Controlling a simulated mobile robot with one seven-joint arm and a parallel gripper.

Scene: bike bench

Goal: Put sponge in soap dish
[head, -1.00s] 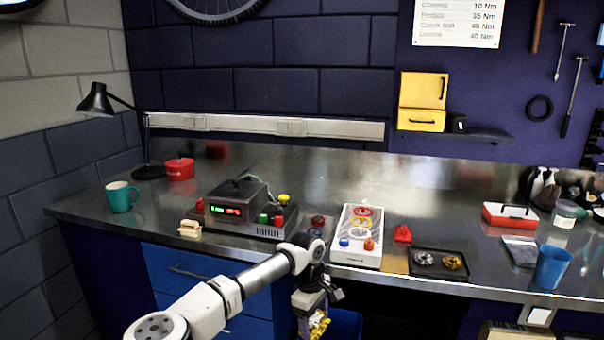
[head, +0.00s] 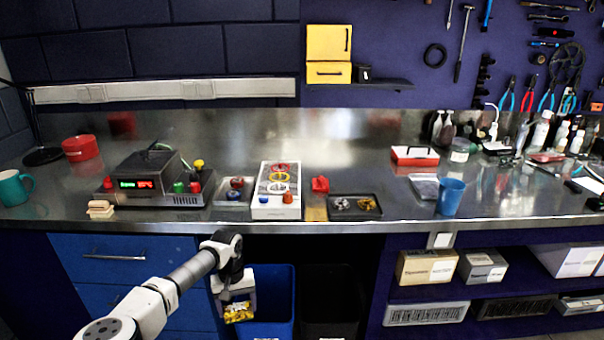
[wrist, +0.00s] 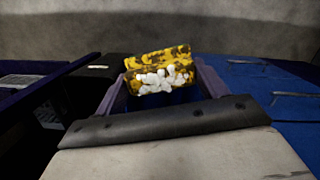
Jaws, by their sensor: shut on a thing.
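My gripper (head: 239,298) hangs in front of the bench, below the level of its top. In the wrist view, its two purple fingers (wrist: 159,85) are shut on a yellow sponge (wrist: 158,58) with dark blotches and white lumps on the near side. The sponge also shows in the head view (head: 239,312), low and small under the gripper. I cannot pick out a soap dish with certainty among the things on the bench.
The metal bench top (head: 400,215) carries a power unit (head: 150,183), a white box with coloured rings (head: 277,204), a dark tray (head: 354,214) and a blue cup (head: 450,197). A blue bin (head: 275,290) stands below, beside my gripper. Blue drawers (head: 115,255) are left.

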